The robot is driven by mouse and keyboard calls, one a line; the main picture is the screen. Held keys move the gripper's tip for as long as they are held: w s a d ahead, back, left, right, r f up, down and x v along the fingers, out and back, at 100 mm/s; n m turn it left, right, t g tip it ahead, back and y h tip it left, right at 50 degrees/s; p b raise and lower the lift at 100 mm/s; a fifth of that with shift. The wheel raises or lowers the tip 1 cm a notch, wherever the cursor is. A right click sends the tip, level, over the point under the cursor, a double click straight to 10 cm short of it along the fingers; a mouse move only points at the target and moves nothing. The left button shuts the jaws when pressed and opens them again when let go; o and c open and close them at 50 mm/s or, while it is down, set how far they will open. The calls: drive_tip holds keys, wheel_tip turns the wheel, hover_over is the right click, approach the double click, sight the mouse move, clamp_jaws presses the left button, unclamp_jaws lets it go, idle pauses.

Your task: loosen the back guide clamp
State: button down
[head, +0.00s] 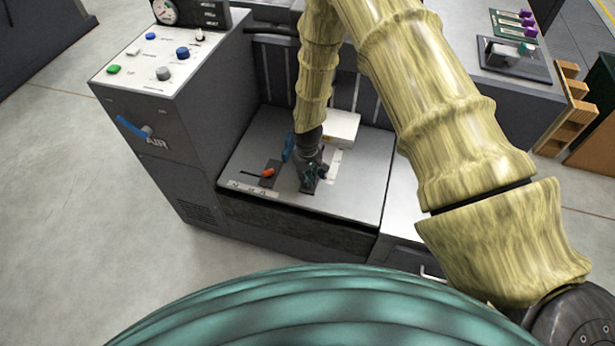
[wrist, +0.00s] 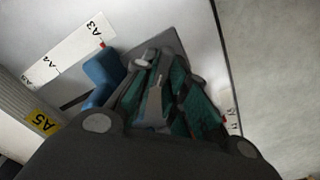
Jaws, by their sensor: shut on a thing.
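My gripper (head: 311,178) is low over the grey machine bed (head: 345,197), pointing down. In the wrist view its teal-padded fingers (wrist: 160,100) are shut on a narrow grey part, which I take to be the back guide clamp (wrist: 155,108). The fingers hide most of it, so I cannot tell how far it is turned. A blue upright piece (wrist: 103,75) stands close beside the fingers. It also shows left of the gripper in the head view (head: 287,147). A dark plate (wrist: 166,42) lies under the fingertips.
An orange-tipped lever (head: 268,172) sits on the bed left of my gripper. A pale block (head: 342,127) lies behind it. Size labels (wrist: 70,62) run along the bed. A control panel (head: 160,55) and blue air valve handle (head: 134,127) are at the left.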

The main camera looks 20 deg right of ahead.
drive_tip(key=c, duration=1.7)
unclamp_jaws()
drive_tip(key=shift+r, duration=0.1)
wheel_tip(320, 180, up, 12)
drive_tip(key=shift+f, duration=0.1)
drive_tip(key=s+f+m+p, duration=0.1)
drive_tip(key=s+f, duration=0.4)
drive_tip(key=s, duration=0.5)
drive_tip(key=s+f, duration=0.5)
drive_tip(key=s, duration=0.4)
drive_tip(key=shift+m, duration=0.9)
drive_tip(key=s+d, duration=0.1)
drive_tip(key=s, duration=0.5)
drive_tip(key=s+d, duration=0.1)
drive_tip(key=s, duration=0.5)
drive_tip(key=s+d+f, duration=0.1)
drive_tip(key=s, duration=0.5)
drive_tip(key=shift+s+d+p, duration=0.2)
drive_tip(key=shift+p, duration=0.2)
